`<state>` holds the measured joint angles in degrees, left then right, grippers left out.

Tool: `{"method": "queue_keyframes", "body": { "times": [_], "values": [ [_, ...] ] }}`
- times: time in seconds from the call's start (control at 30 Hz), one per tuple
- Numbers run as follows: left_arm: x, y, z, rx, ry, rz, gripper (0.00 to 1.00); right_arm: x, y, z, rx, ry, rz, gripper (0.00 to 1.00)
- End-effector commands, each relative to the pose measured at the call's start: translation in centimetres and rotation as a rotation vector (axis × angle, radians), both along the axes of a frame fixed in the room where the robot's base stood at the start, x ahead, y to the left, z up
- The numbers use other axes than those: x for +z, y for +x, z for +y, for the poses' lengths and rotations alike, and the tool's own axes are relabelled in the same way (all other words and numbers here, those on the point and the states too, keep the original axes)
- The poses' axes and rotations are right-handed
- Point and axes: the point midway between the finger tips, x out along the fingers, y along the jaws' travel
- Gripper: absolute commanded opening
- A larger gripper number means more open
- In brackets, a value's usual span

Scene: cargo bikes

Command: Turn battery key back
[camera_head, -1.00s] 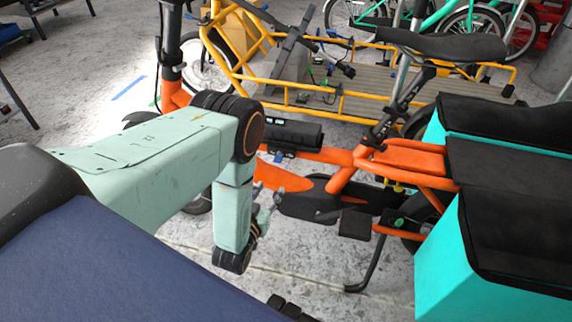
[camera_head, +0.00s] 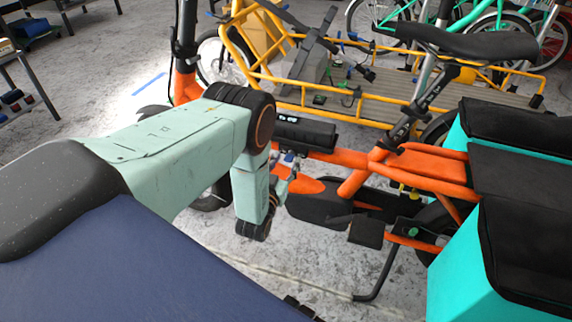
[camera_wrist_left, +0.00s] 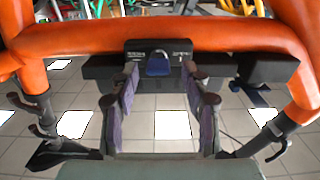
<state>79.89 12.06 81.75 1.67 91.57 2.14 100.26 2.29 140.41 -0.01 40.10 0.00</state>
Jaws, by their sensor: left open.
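The battery key shows in the left wrist view as a blue key head (camera_wrist_left: 158,64), set in a black lock housing (camera_wrist_left: 178,48) against the orange frame tube (camera_wrist_left: 160,33). My left gripper (camera_wrist_left: 159,82) is open, with its purple-padded fingers to either side of the key and no clear contact. In the head view my left gripper (camera_head: 285,168) is small and partly hidden by my forearm, just below the black battery (camera_head: 305,132) on the orange cargo bike (camera_head: 340,158). The key cannot be made out there. My right gripper is not in view.
The turquoise cargo box with black covers (camera_head: 470,255) stands on the right. A yellow cargo bike (camera_head: 390,112) stands behind the orange one. A kickstand (camera_head: 378,280) reaches the floor. Black parts flank the lock in the wrist view (camera_wrist_left: 268,70).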

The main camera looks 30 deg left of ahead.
Motion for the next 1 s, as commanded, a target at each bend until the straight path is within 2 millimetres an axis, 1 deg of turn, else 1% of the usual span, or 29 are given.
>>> {"method": "queue_keyframes", "body": {
  "times": [0.17,0.73,1.0],
  "values": [
    [0.05,0.18,-0.14,-0.001,0.000,-0.001,0.47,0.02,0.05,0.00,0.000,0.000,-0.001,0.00],
    [0.00,0.19,-0.20,-0.001,0.000,0.001,0.00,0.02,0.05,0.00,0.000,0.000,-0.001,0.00],
    [-0.02,0.17,-0.19,-0.001,-0.011,-0.002,0.00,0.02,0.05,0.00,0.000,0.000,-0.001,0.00]
  ]
}}
